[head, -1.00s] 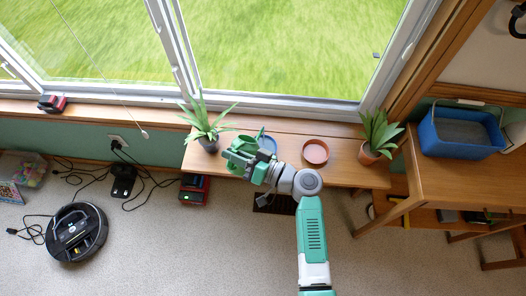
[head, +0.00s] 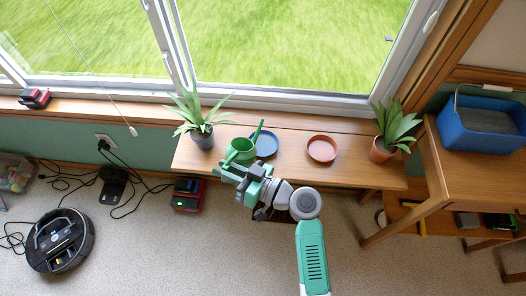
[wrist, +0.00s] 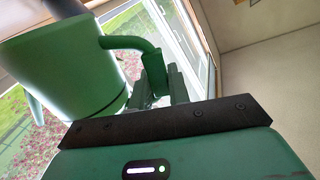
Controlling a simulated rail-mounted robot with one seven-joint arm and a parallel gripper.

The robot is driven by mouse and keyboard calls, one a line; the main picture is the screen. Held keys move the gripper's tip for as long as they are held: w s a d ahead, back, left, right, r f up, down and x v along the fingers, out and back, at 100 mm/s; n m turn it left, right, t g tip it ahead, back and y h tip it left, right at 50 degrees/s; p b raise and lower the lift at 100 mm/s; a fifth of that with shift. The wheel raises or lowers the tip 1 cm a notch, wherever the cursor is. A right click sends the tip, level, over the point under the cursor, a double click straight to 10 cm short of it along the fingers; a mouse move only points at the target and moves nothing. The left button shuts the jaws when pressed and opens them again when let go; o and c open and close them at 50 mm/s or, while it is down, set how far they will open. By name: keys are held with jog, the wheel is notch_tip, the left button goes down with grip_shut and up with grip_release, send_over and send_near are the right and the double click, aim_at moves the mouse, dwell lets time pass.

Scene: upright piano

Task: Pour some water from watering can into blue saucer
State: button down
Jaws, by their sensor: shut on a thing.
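The green watering can (head: 241,152) is above the front of the wooden bench, just left of the blue saucer (head: 265,146). Its spout points up and right, over the saucer's left part. My gripper (head: 232,172) is shut on the can's handle, on its near side. In the wrist view the can (wrist: 65,65) fills the upper left, and its handle (wrist: 130,43) runs into my gripper's fingers (wrist: 160,85). The blue saucer is partly hidden behind the spout. No water is visible.
A terracotta saucer (head: 322,149) is right of the blue one. Potted plants stand at the bench's left (head: 202,130) and right (head: 384,145). The window is behind. A blue bin (head: 480,128) is on the right table. A robot vacuum (head: 60,240) is on the floor.

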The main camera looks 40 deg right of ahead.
jog(key=shift+a+f+b, duration=0.15)
jog(key=shift+f+b, duration=0.25)
jog(key=shift+f, duration=0.35)
jog(key=shift+s+n, duration=0.1)
jog(key=shift+n, duration=0.3)
notch_tip(320, 180, down, 2)
jog(key=b, duration=0.3)
jog(key=shift+n, duration=0.3)
notch_tip(320, 180, down, 4)
jog(key=n+b, duration=0.2)
jog(key=b, duration=0.5)
jog(key=shift+r+n+b, duration=0.1)
jog(key=shift+n+b, duration=0.2)
jog(key=shift+b, duration=0.1)
